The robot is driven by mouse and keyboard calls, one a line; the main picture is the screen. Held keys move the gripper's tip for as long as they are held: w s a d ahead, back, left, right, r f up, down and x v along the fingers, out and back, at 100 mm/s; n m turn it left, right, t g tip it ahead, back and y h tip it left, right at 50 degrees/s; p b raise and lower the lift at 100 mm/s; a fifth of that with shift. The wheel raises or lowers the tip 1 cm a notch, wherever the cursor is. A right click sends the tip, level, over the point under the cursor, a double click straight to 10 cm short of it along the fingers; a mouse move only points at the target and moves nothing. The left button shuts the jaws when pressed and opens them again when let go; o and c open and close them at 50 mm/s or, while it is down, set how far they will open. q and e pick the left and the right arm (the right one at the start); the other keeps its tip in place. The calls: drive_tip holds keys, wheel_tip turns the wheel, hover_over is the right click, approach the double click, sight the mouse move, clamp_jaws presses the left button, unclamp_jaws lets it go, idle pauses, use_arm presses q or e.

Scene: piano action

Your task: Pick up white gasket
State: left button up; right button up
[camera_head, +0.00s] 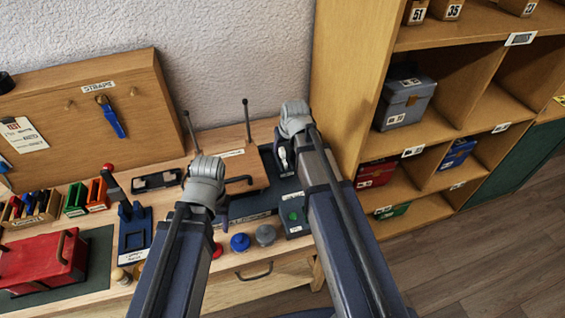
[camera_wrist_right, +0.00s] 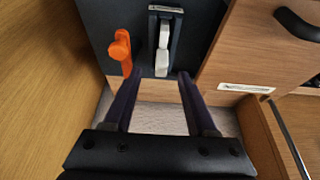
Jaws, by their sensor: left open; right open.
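What looks like the white gasket is in the right wrist view: a white piece (camera_wrist_right: 162,62) on a dark upright-looking panel, just below a second whitish piece (camera_wrist_right: 164,34) in a slotted holder. I cannot tell which of the two is the gasket. My right gripper (camera_wrist_right: 160,76) is open and empty, its fingertips on either side of the lower white piece. I cannot tell whether they touch it. In the head view a small white thing (camera_head: 283,157) shows beside my right arm. My left gripper (camera_head: 222,208) is open over the bench front, its fingers mostly hidden by the wrist.
An orange handle (camera_wrist_right: 120,50) sits just left of the right fingers. A wooden board with a dark handle (camera_head: 238,180) lies between my arms. A red box (camera_head: 40,262), a blue knob (camera_head: 240,242) and a grey knob (camera_head: 265,235) are on the bench. Shelves (camera_head: 440,120) stand close right.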

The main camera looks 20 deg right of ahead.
sight(283, 150)
drive_tip(key=shift+b+x, duration=2.45)
drive_tip(key=shift+x, duration=0.15)
drive_tip(key=shift+r, duration=0.1)
clamp_jaws()
